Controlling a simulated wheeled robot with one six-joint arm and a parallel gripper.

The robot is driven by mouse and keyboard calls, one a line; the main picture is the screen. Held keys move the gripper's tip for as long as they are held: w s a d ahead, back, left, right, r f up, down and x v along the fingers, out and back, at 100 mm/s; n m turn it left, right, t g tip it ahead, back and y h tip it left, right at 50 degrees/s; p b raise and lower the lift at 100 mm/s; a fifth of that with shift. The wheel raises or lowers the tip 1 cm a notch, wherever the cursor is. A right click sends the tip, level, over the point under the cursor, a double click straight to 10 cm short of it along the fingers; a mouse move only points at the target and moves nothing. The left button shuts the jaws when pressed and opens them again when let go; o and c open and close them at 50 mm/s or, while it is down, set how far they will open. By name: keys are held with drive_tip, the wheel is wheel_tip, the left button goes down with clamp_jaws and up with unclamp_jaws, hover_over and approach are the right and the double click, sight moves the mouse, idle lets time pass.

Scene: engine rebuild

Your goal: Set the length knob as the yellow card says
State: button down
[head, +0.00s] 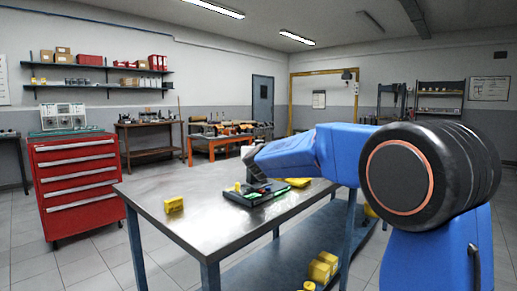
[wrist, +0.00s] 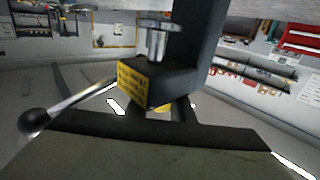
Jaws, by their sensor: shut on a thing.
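My gripper (head: 263,183), dark and partly hidden by its own wrist, reaches down over a low black device with green parts (head: 250,197) on the steel table. What lies between its jaws is hidden in the head view. A small yellow piece (head: 238,187) stands at the device's left side. A yellow upright piece (head: 174,205), perhaps the card, stands near the table's left edge; its writing is too small to read. The wrist view is upside down. It shows a yellow label with dark text (wrist: 134,82) on a black block. I cannot tell which part is the length knob.
The steel table (head: 210,235) is mostly clear at its front. Yellow blocks (head: 320,271) sit on the lower shelf. A red drawer cabinet (head: 78,185) stands left. In the wrist view a lever ends in a black ball (wrist: 33,122).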

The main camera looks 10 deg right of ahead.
drive_tip(key=shift+r+h, duration=0.1)
drive_tip(key=shift+h, duration=0.2)
drive_tip(key=m+g+h, duration=0.1)
drive_tip(key=h, duration=0.1)
drive_tip(key=d+m+g+h, duration=0.1)
drive_tip(key=m+h, duration=0.1)
drive_tip(key=m+g+h, duration=0.1)
drive_tip(key=m+h, duration=0.1)
drive_tip(key=h, duration=0.1)
drive_tip(key=shift+s+d, duration=0.2)
drive_tip(key=shift+s, duration=0.1)
drive_tip(key=shift+s+d+m+g+h, duration=0.2)
drive_tip(key=shift+m+g+h, duration=0.55)
drive_tip(key=shift+g, duration=0.15)
drive_tip(key=shift+s+d+m+g+h, duration=0.15)
drive_tip(key=shift+m+g+h, duration=0.55)
drive_tip(key=shift+m+g, duration=0.15)
drive_tip(key=shift+s+d+m+g+h, duration=0.2)
drive_tip(key=shift+m+g+h, duration=0.55)
drive_tip(key=shift+g, duration=0.2)
drive_tip(key=c, duration=1.5)
unclamp_jaws()
drive_tip(key=shift+c, duration=0.2)
